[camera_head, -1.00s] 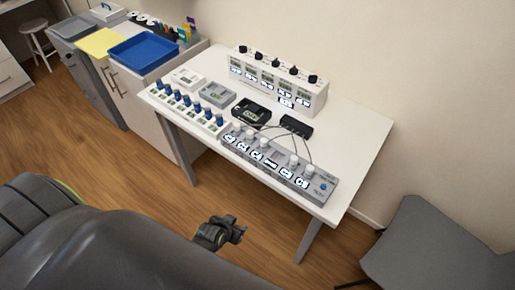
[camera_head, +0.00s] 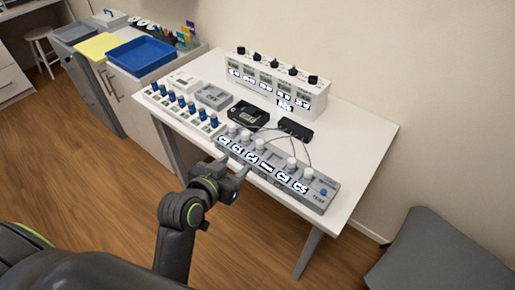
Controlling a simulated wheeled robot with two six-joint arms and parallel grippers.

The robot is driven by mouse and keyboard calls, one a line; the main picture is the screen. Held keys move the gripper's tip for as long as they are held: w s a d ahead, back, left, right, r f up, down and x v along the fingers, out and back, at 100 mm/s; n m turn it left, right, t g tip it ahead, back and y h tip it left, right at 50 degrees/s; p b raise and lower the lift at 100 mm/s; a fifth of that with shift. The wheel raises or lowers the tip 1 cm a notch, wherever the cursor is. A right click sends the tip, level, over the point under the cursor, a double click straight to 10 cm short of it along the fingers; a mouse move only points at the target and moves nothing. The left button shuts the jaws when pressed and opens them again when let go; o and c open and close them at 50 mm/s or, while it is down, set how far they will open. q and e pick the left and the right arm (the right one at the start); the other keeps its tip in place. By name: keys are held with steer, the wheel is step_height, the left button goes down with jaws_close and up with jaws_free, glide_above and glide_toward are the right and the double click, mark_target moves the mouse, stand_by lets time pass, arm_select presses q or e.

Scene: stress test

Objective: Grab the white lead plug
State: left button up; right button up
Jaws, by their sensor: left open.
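A grey test panel (camera_head: 274,171) lies along the front edge of the white table. Several white plugs (camera_head: 261,145) stand upright in a row on it, above lit black-and-white labels. Thin dark leads run from the panel to a small black box (camera_head: 295,128) behind it. My left gripper (camera_head: 233,167) is open and empty. In the picture it is just in front of the panel's left part, near the table's front edge; whether it touches the panel cannot be told. My right gripper is not in view.
A white strip with blue plugs (camera_head: 182,106) lies left of the panel. A black device (camera_head: 248,114), a grey device (camera_head: 213,96) and a white box with black knobs (camera_head: 277,80) stand behind. The table's right side (camera_head: 358,140) is clear. A grey chair (camera_head: 440,255) stands at lower right.

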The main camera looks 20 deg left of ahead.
mark_target(258, 146)
arm_select(q)
steer(key=p+x, duration=0.1)
steer(key=x, duration=1)
steer(key=shift+w+a+f, duration=0.1)
steer(key=shift+f, duration=0.05)
steer(key=shift+f+x, duration=0.25)
steer(key=shift+x, duration=2.3)
jaws_close()
steer(key=shift+r, duration=0.1)
